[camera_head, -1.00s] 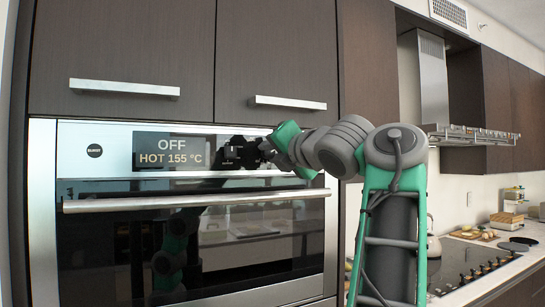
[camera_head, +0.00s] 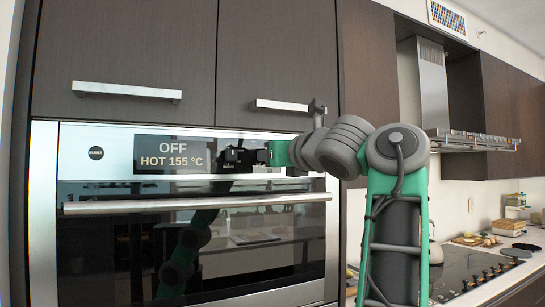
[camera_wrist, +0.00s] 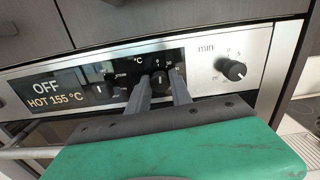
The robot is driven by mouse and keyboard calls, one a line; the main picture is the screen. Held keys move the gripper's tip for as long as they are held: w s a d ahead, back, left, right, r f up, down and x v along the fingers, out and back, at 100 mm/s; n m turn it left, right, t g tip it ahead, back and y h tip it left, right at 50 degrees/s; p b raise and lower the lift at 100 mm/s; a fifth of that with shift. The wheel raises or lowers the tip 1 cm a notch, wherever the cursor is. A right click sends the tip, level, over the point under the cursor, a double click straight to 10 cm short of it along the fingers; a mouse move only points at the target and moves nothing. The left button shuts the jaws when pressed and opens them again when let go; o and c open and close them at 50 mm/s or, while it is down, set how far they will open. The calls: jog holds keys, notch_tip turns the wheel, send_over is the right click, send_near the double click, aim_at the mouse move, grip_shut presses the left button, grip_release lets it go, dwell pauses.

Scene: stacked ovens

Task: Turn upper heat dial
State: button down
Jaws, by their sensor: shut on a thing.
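The upper oven's black heat dial (camera_wrist: 160,86), under a °C mark, sits in the middle of the control panel in the wrist view. My gripper (camera_wrist: 160,77) has one finger on each side of it and is shut on it. In the head view my gripper (camera_head: 237,156) reaches the panel from the right and hides the dial. The display (camera_head: 170,153) reads OFF and HOT 155 °C.
Another dial (camera_wrist: 109,91) lies left of the heat dial, and a min dial (camera_wrist: 233,70) lies right. The oven door handle (camera_head: 190,205) runs below the panel. A cabinet handle (camera_head: 282,106) is close above my wrist.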

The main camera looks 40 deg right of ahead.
jog(key=shift+f+n, duration=0.1)
jog(key=shift+n, duration=0.5)
jog(key=c, duration=1.1)
grip_release()
jog(key=shift+c, duration=0.2)
jog(key=v, duration=0.7)
jog(key=shift+s+b, duration=0.35)
jog(key=shift+s, duration=0.05)
jog(key=shift+a, duration=0.25)
